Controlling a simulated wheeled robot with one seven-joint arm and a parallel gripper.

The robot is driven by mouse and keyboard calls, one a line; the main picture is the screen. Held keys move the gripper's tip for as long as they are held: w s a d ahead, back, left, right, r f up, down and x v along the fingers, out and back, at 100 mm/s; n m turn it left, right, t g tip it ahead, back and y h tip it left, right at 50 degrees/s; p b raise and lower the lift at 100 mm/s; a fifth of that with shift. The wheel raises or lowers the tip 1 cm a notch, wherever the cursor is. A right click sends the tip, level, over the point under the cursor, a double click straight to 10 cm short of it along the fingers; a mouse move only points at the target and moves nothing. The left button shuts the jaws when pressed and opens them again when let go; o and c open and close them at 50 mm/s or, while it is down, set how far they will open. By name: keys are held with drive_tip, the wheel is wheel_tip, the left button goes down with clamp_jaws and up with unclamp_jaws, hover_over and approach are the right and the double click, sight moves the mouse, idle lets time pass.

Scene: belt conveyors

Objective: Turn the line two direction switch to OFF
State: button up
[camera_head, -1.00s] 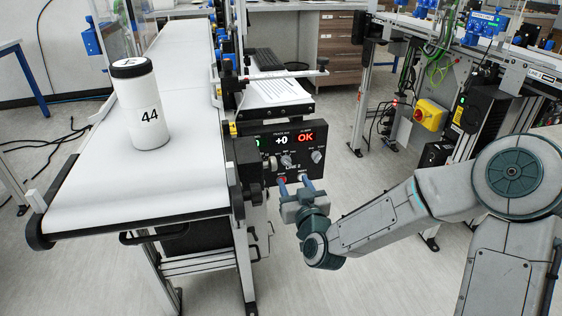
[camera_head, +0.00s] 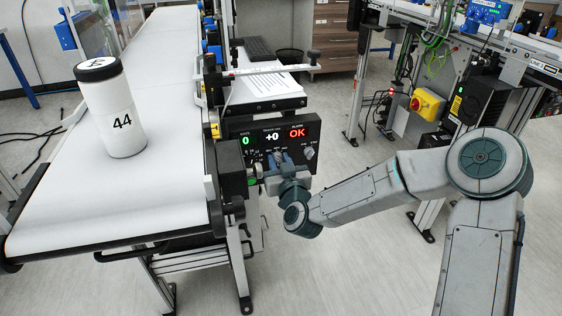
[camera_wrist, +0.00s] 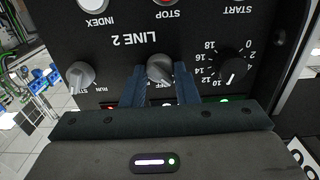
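The line two control panel (camera_head: 262,135) hangs at the right side of the near belt; it appears upside down in the wrist view with "LINE 2" lettering (camera_wrist: 138,40). The middle grey switch knob (camera_wrist: 159,68) has a label reading like "OFF" beside it, partly hidden by a finger. My gripper (camera_wrist: 161,78) is open, with one blue finger on each side of this knob. Contact with the knob is not clear. In the head view my gripper (camera_head: 279,160) is up against the panel and hides its lower part.
A second grey knob (camera_wrist: 80,74) with a "RUN" label and a black numbered dial (camera_wrist: 233,66) flank the middle knob closely. A white bottle marked 44 (camera_head: 112,108) stands on the belt (camera_head: 150,190). A yellow box with a red knob (camera_head: 427,104) is on another conveyor.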

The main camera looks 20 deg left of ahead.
drive_tip(key=shift+c, duration=0.8)
drive_tip(key=shift+s+m, duration=0.1)
drive_tip(key=shift+m, duration=0.2)
drive_tip(key=m+b, duration=0.1)
drive_tip(key=m, duration=0.1)
drive_tip(key=shift+f+m+b, duration=0.1)
drive_tip(key=shift+m+b, duration=0.2)
drive_tip(key=shift+b, duration=0.1)
drive_tip(key=m+b, duration=0.2)
drive_tip(key=m, duration=0.3)
drive_tip(key=shift+d, duration=0.1)
drive_tip(key=shift+m, duration=0.4)
drive_tip(key=o, duration=1)
